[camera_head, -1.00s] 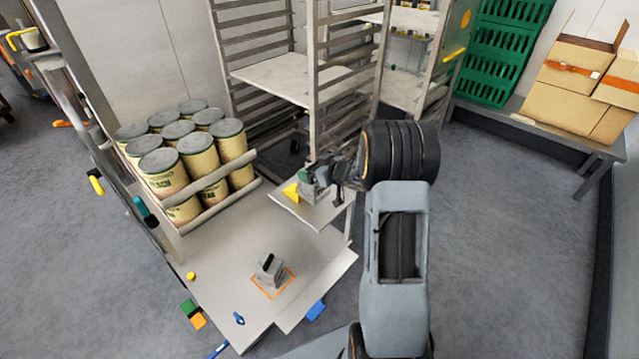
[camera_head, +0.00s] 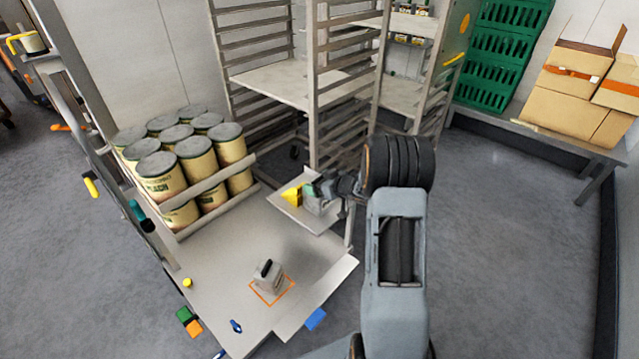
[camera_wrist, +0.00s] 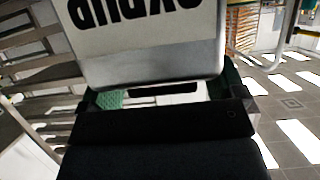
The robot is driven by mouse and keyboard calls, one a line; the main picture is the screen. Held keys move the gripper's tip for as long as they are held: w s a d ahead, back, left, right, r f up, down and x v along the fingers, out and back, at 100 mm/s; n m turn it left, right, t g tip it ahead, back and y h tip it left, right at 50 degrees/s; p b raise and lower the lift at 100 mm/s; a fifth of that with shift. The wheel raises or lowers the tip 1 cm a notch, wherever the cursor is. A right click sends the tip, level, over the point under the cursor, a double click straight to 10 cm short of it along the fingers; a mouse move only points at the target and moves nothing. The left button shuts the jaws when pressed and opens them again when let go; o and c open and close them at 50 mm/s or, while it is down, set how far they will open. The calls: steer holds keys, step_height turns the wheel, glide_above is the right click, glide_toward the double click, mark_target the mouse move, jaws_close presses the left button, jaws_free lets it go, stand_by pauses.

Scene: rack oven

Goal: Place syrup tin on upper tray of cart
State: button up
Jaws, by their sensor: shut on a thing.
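My gripper (camera_head: 318,188) is shut on the syrup tin (camera_head: 314,204), a small grey-white tin. In the wrist view, the tin (camera_wrist: 150,40) fills the upper middle, with large upside-down black lettering on a white side and a grey band. Green finger pads of my gripper (camera_wrist: 165,98) show at its two sides. In the head view the tin is at the small raised tray (camera_head: 290,208), over its right part. I cannot tell whether its base touches the tray. The tray stands above the cart's lower deck (camera_head: 225,250).
A grey block with a black handle (camera_head: 268,277) sits in an orange outline on the lower deck. Several large tins (camera_head: 160,175) stand behind a rail. A tall rack (camera_head: 315,90) is behind.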

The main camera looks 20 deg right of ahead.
steer(key=o, duration=1.1)
steer(key=shift+f, duration=0.1)
steer(key=shift+o, duration=0.2)
steer(key=shift+s+d+r, duration=0.1)
steer(key=shift+r, duration=0.15)
steer(key=p+v, duration=0.3)
steer(key=v, duration=0.8)
step_height(320, 180, up, 8)
steer(key=s+a+m+g+h, duration=0.1)
steer(key=a+m+g+h, duration=0.15)
steer(key=h, duration=0.55)
steer(key=s+a+r+m+g+y, duration=0.1)
steer(key=s+a+g, duration=0.2)
steer(key=s+a, duration=0.4)
steer(key=s+a+r+m+g+y, duration=0.1)
steer(key=s+a+g, duration=0.3)
steer(key=s+a, duration=0.3)
steer(key=s, duration=0.5)
steer(key=shift+s, duration=0.15)
